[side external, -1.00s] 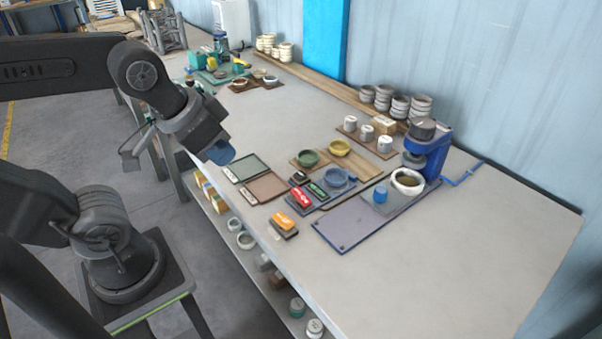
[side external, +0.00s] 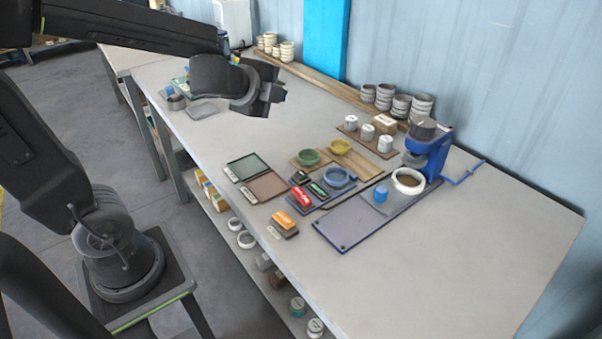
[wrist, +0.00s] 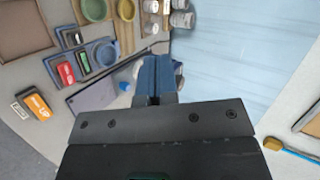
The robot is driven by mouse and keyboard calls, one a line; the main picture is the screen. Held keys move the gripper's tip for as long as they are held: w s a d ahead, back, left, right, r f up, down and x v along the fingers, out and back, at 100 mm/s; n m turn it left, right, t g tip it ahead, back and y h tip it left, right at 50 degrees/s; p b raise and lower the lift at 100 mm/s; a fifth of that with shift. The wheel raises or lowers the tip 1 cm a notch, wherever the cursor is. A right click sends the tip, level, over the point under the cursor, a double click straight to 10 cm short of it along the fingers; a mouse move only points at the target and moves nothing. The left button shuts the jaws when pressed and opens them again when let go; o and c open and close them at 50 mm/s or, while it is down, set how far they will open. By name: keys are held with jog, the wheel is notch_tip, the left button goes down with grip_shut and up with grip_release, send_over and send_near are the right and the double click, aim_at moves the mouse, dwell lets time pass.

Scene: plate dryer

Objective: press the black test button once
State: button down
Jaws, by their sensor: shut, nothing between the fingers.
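A small black button (side external: 299,177) sits at the back of a dark blue panel beside a green button (side external: 317,188) and a red button (side external: 304,197). It also shows in the wrist view (wrist: 73,38), above the red button (wrist: 66,73) and green button (wrist: 83,62). I cannot read any label on the black one. My gripper (side external: 275,96) is well above the bench, behind and apart from the panel. Its blue fingers (wrist: 158,70) are shut and empty in the wrist view, to the right of the buttons.
A blue bowl (side external: 336,178) shares the button panel. An orange-topped block (side external: 284,221) lies in front. A blue hand-cranked machine (side external: 430,150) with a white ring stands right of the panel. Green and yellow bowls (side external: 340,146) sit behind. The bench at right is clear.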

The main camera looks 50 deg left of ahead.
jog(key=w+f+m+h, duration=0.3)
jog(key=w+m+h, duration=0.15)
jog(key=m, duration=0.45)
jog(key=m+g+h, duration=0.2)
jog(key=m+g, duration=0.1)
jog(key=m, duration=0.5)
send_over(299, 172)
notch_tip(299, 172, down, 6)
jog(key=shift+f, duration=0.2)
jog(key=shift+f, duration=0.15)
jog(key=shift+f, duration=4.25)
jog(key=shift+f, duration=0.4)
